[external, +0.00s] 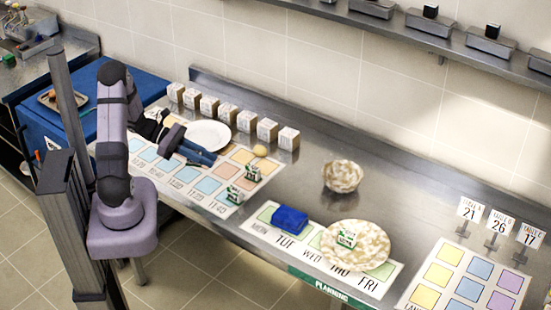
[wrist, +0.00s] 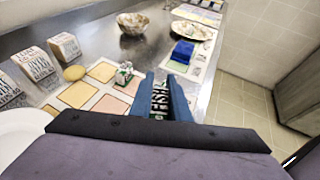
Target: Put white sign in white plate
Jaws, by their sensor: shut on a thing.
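My gripper (external: 212,160) is above the coloured grid mat, just right of and in front of the white plate (external: 208,136). In the wrist view, my gripper's blue fingers (wrist: 162,78) are shut on a white sign (wrist: 158,98) with dark "FISH" lettering. In the external view the held sign is hidden by the fingers. The white plate lies flat and looks empty. Part of it shows at the lower left of the wrist view (wrist: 18,135). The sign is off the plate, to its right.
Small green-and-white signs stand on the grid mat (external: 235,194) (external: 252,173). White lettered blocks (external: 268,129) line the back, near a yellow ball (external: 260,151). A speckled bowl (external: 342,175), blue object (external: 290,219) and speckled plate (external: 378,250) are right. Bare steel lies between.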

